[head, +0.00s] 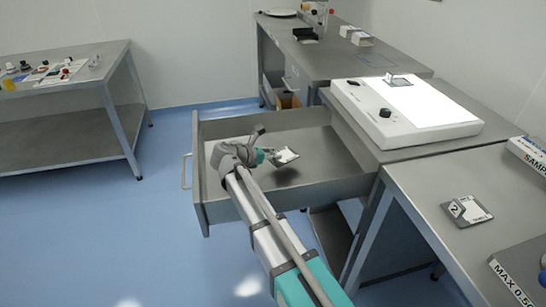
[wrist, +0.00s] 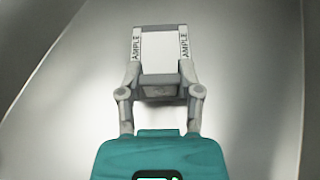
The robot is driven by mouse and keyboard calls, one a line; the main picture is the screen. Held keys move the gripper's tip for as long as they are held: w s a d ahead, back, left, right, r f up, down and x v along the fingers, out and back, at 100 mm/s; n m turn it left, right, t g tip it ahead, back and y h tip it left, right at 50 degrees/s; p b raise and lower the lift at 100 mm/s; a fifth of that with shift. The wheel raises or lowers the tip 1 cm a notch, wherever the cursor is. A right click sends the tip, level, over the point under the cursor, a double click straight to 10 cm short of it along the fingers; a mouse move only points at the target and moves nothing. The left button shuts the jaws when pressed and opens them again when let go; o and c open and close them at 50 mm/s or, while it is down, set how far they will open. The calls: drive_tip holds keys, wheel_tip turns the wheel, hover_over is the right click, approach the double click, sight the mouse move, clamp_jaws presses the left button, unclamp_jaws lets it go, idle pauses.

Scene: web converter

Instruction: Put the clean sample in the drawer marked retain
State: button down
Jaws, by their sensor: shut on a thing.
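My gripper (head: 268,154) is shut on a small flat sample (head: 285,157), pale-faced with a dark edge. It holds the sample inside the outline of an open grey metal drawer (head: 218,128), above the drawer floor. In the wrist view the sample (wrist: 160,47) sits between the two fingertips, with the letters "AMPLE" along both sides. The drawer floor (wrist: 240,100) lies below it, with drawer walls at left and right. No marking on the drawer is readable, and its front faces away.
A light box (head: 405,108) with a small piece on it stands right of the drawer. Another table (head: 65,115) with small items stands at left. Blue floor is free between.

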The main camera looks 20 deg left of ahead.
drive_tip(key=shift+f+b, duration=0.6)
idle(0.3)
drive_tip(key=shift+c, duration=1.4)
unclamp_jaws()
drive_tip(key=shift+r, duration=0.15)
drive_tip(key=shift+r+p, duration=0.6)
drive_tip(key=shift+p, duration=0.15)
drive_tip(key=p+v, duration=0.4)
drive_tip(key=v, duration=0.8)
drive_tip(key=shift+f, duration=0.15)
